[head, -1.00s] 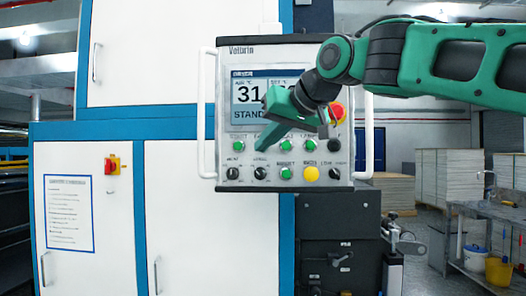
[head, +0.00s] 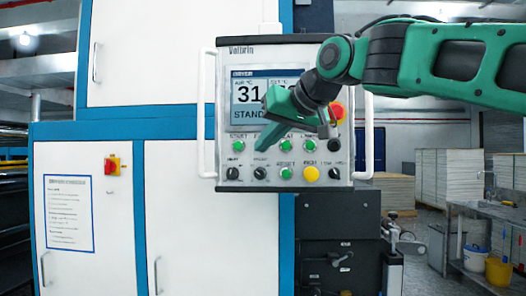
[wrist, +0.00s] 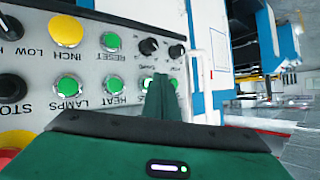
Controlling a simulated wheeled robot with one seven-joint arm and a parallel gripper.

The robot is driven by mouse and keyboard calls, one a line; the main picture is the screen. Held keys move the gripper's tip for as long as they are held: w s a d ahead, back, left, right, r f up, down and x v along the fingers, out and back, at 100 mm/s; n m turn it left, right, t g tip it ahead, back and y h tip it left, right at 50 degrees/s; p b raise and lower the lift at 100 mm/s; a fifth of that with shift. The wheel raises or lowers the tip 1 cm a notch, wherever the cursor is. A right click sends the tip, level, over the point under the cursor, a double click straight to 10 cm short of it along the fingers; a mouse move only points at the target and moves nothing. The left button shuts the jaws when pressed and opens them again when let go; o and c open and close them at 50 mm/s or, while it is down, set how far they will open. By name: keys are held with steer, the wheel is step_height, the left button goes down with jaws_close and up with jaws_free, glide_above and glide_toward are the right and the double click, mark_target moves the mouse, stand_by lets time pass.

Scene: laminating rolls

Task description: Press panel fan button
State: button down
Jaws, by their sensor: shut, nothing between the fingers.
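The control panel (head: 222,125) hangs upright with a screen above rows of buttons and knobs. Its upper button row holds green buttons, including the heat button (wrist: 115,86) and lamps button (wrist: 67,86). In the wrist view the panel is upside down, and a green button (wrist: 146,84) beside heat is partly covered by my fingers; its label is hidden, so I take it as the fan button. My gripper (head: 260,147) is shut and empty, its tips in front of that button. It also shows in the wrist view (wrist: 160,80). I cannot tell whether the tips touch it.
The start button (head: 238,146) is close to the left of my fingertips. The black stop button (head: 334,146) and red emergency knob (head: 337,112) lie right. A yellow inch button (head: 311,174) and knobs sit below. White handles (head: 209,115) flank the panel.

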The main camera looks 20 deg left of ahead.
stand_by(0.7)
steer(key=shift+w+a, duration=0.15)
steer(key=shift+w, duration=0.2)
steer(key=shift+w+a, duration=0.1)
steer(key=shift+w, duration=0.3)
stand_by(0.6)
stand_by(0.4)
steer(key=shift+s+d, duration=0.25)
steer(key=shift+s, duration=0.55)
steer(key=shift+s, duration=0.1)
steer(key=shift+s+d, duration=0.2)
steer(key=shift+s, duration=0.6)
steer(key=shift+s+d, duration=0.15)
steer(key=shift+s, duration=0.65)
steer(key=shift+s+d, duration=0.2)
steer(key=shift+s, duration=0.6)
